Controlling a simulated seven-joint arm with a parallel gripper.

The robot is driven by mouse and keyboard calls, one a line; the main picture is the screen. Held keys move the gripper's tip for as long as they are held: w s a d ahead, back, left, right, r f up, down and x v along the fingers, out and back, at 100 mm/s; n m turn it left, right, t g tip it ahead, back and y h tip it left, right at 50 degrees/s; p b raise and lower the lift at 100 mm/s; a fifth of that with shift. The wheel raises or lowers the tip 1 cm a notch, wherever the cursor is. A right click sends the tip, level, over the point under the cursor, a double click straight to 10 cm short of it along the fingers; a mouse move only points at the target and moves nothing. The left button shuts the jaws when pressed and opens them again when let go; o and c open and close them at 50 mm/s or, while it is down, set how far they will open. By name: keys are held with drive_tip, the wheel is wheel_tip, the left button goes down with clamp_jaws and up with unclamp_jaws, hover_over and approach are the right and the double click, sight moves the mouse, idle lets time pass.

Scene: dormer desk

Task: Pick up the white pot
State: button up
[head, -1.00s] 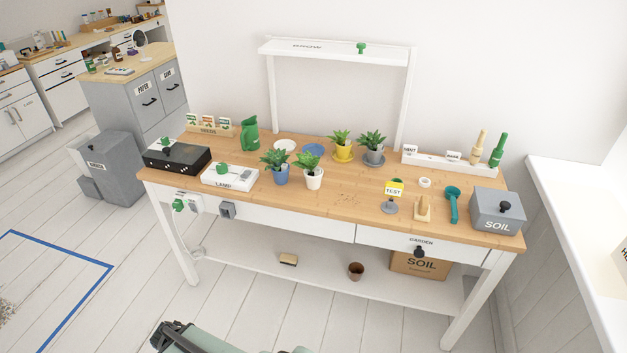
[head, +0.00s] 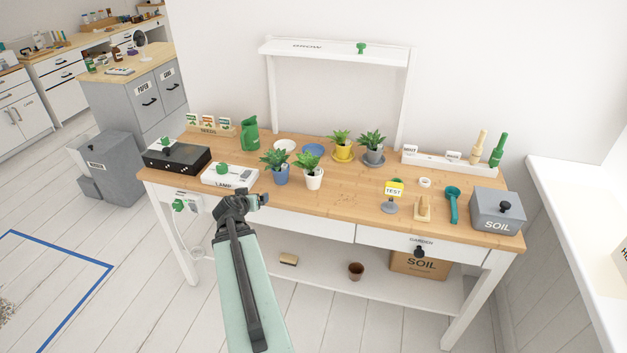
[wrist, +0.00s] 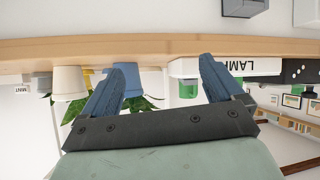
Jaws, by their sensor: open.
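The white pot (head: 313,182) stands upright on the wooden desk with a green leafy plant in it, just right of the blue pot (head: 281,176). In the wrist view, which is upside down, the white pot (wrist: 68,79) shows left of my gripper, with the blue pot (wrist: 127,76) between the fingers' directions. My gripper (head: 243,201) is at the desk's front edge, left of and nearer than the white pot. In the wrist view my gripper (wrist: 157,72) has its two fingers spread, with nothing held. It does not touch the pot.
The lamp box (head: 230,176) lies behind my gripper on the left. A yellow pot (head: 343,153) and a grey pot (head: 375,157) stand behind the white pot. The test sign (head: 393,190) stands to the right. The desk front before the white pot is clear.

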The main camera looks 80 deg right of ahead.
drive_tip(key=shift+m+g+h, duration=0.4)
drive_tip(key=shift+m+h, duration=0.2)
drive_tip(key=shift+m, duration=0.1)
drive_tip(key=s+d+r, duration=0.1)
drive_tip(key=s, duration=0.1)
drive_tip(key=s+d+r, duration=0.1)
drive_tip(key=d, duration=0.1)
drive_tip(key=s+d+r, duration=0.1)
drive_tip(key=s, duration=0.1)
drive_tip(key=shift+s+d+r, duration=0.3)
drive_tip(key=shift+d+r, duration=0.05)
drive_tip(key=s+d, duration=0.2)
drive_tip(key=s, duration=0.1)
drive_tip(key=s+d+m+g, duration=0.1)
drive_tip(key=s, duration=0.3)
drive_tip(key=s+d+r+m, duration=0.1)
drive_tip(key=s+d, duration=0.1)
drive_tip(key=s, duration=0.2)
drive_tip(key=shift+s+d+r+h, duration=0.1)
drive_tip(key=shift+s+d+h, duration=0.05)
drive_tip(key=shift+d+h, duration=0.2)
drive_tip(key=shift+x, duration=3.7)
drive_tip(key=shift+s, duration=0.2)
drive_tip(key=shift+c, duration=0.4)
drive_tip(key=c, duration=1.1)
